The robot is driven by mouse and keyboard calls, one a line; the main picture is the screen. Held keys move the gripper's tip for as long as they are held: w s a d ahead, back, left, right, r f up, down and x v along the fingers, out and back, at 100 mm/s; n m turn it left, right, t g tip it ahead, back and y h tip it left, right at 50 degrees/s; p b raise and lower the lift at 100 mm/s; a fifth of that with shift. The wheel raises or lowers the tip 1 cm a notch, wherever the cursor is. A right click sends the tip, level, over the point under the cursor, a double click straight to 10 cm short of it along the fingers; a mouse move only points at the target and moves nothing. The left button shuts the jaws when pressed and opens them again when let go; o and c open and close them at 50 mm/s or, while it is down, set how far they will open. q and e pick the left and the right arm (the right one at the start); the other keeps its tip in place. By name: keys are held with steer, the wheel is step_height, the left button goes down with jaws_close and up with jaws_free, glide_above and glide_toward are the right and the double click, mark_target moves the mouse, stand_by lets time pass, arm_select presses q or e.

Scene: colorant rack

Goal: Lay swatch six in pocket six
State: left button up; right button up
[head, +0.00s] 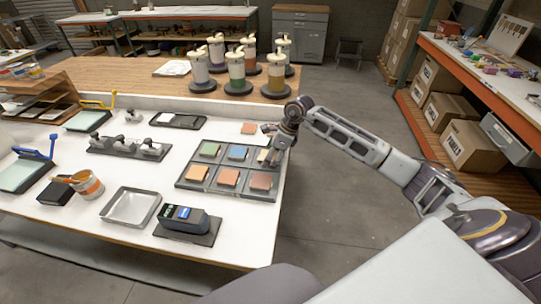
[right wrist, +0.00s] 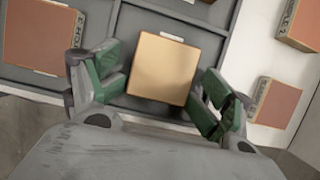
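A dark rack tray (head: 222,192) on the white table has two rows of pockets with coloured swatches. A tan swatch (head: 263,156) sits at the back right pocket; in the right wrist view the tan swatch (right wrist: 163,68) lies at the tray between my fingers. My right gripper (head: 272,147) is over that corner; in its wrist view the gripper (right wrist: 160,90) has its green-padded fingers spread on either side of the swatch, with small gaps showing. I cannot read which swatch or pocket is six. My left gripper is out of view.
Loose reddish swatches (right wrist: 275,102) lie on the table beside the tray; one shows (head: 249,128) behind it. A dark device (head: 185,222) stands in front, a metal tray (head: 131,207) to its left. Colorant canisters (head: 236,75) stand behind.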

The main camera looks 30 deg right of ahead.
steer(key=shift+r+p, duration=0.3)
steer(key=shift+w+r+p, duration=0.1)
steer(key=shift+r+p, duration=0.25)
steer(key=shift+r, duration=0.05)
arm_select(q)
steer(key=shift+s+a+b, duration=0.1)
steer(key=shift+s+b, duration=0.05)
steer(key=shift+b, duration=0.4)
arm_select(e)
steer(key=v, duration=1.2)
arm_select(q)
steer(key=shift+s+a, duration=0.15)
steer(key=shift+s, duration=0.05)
